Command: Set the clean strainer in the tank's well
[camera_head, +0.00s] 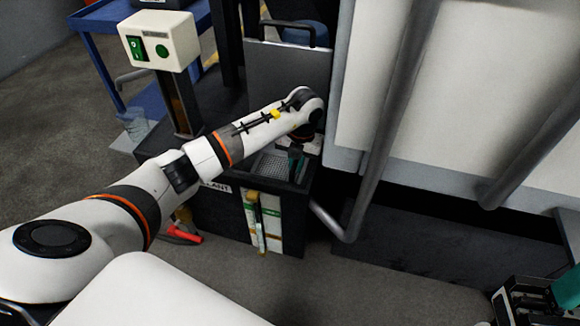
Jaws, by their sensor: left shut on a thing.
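The strainer (268,165) is a grey mesh basket. It shows at the opening in the top of the dark coolant tank (222,215), below my left forearm. My left gripper (295,160) points down at the right side of the mesh and is shut on the strainer's edge. The wrist and forearm hide part of the strainer and the well, so I cannot tell whether the strainer is fully seated.
A white control box (158,40) with green buttons stands on a post behind the tank. A blue cart (95,20) stands at the back left.

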